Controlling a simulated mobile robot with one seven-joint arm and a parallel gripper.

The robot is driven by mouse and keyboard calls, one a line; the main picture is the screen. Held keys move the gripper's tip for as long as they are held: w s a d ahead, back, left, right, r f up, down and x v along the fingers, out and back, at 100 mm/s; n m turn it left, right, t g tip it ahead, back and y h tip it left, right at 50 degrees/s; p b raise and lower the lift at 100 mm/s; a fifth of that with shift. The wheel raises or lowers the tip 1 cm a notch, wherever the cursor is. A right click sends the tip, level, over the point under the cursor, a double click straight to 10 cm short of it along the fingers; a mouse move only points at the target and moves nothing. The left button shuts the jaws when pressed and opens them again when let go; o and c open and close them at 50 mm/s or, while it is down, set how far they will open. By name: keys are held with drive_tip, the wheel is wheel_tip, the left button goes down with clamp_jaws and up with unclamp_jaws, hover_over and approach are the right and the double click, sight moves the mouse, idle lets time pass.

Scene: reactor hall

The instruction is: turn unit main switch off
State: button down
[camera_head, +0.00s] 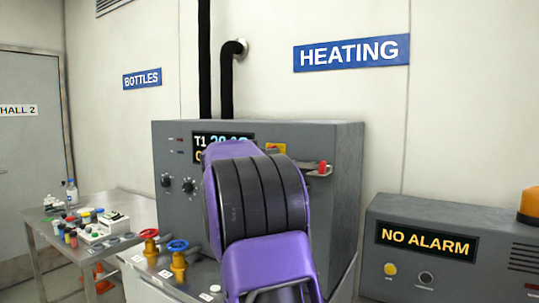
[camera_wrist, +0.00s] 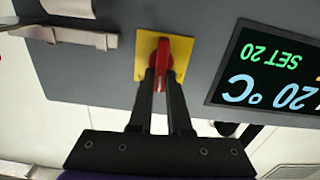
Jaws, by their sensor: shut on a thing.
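The main switch is a red rotary handle (camera_wrist: 162,52) on a yellow square plate (camera_wrist: 144,42) on the grey unit's front, in the wrist view. The handle lies about upright in that picture. My gripper (camera_wrist: 161,76) is shut on the handle's near end, one black finger on either side. In the head view part of the yellow plate (camera_head: 275,148) shows past my purple arm, which hides the handle and my fingertips. The grey unit (camera_head: 335,215) stands under the HEATING sign.
A display (camera_wrist: 268,70) reading SET 20 is beside the switch. A red-tipped lever (camera_head: 322,167) is on the unit's right. The NO ALARM box (camera_head: 450,250) stands at right.

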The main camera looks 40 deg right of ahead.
drive_tip(key=shift+w+a+f+n+b, duration=0.1)
drive_tip(key=shift+w+f+n+b, duration=0.35)
drive_tip(key=shift+n, duration=2.4)
drive_tip(key=shift+a+f+n+b, duration=0.1)
drive_tip(key=shift+n+b, duration=0.65)
drive_tip(key=shift+n, duration=2.15)
drive_tip(key=shift+w+a+f+n+b, duration=0.1)
drive_tip(key=shift+w+f+n+b, duration=0.35)
drive_tip(key=shift+n, duration=2.4)
drive_tip(key=shift+s+r, duration=0.2)
drive_tip(key=c, duration=0.9)
unclamp_jaws()
drive_tip(key=shift+o, duration=0.2)
drive_tip(key=b+v, duration=0.3)
drive_tip(key=v, duration=1.4)
drive_tip(key=shift+a, duration=0.2)
